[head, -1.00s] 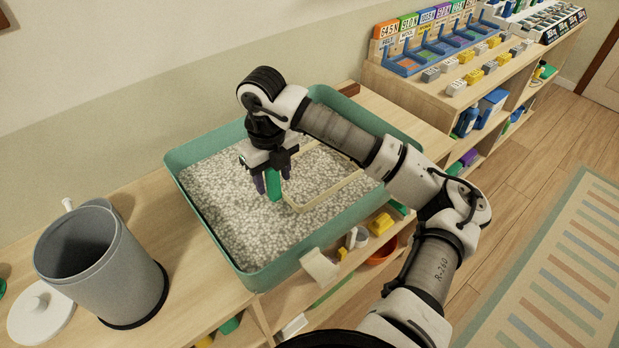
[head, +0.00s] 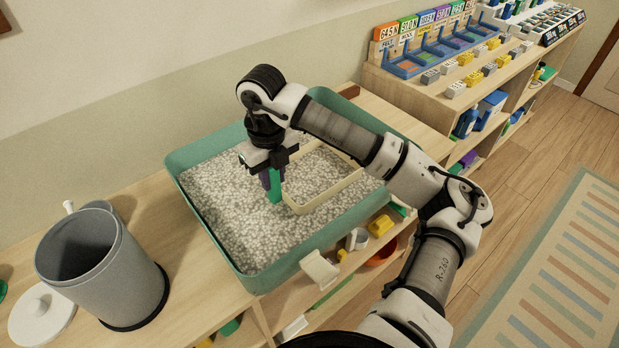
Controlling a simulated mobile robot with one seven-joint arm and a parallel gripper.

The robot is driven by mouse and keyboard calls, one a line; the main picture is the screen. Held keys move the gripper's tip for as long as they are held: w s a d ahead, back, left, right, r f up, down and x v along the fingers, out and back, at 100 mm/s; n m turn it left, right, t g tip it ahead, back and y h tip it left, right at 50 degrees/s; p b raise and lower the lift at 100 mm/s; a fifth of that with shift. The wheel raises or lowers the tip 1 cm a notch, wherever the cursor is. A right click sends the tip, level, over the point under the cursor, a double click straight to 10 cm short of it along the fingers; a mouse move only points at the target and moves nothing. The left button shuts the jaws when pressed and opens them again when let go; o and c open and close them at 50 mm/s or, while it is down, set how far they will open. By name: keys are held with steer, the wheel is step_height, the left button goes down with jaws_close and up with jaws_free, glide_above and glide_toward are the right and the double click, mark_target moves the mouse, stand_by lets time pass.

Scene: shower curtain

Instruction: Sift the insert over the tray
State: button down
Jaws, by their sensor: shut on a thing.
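The green tray (head: 272,278) stands on the wooden shelf top and is filled with grey-white granules. A cream rectangular frame, likely the insert (head: 325,194), lies in the tray's right part with granules inside it. My gripper (head: 273,187) points down over the middle of the tray. It is shut on a green handle (head: 275,190) at the left side of the cream frame. The frame's lower edge is close to the granules; I cannot tell whether it touches them. The arm hides part of its far side.
A grey bin (head: 105,268) and a white lid (head: 42,312) stand left of the tray. A small white scoop-like piece (head: 320,268) is at the tray's front edge. A shelf with coloured bins (head: 430,50) stands at the back right.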

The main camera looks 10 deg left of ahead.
steer(key=shift+r+p, duration=0.75)
steer(key=shift+r, duration=1.3)
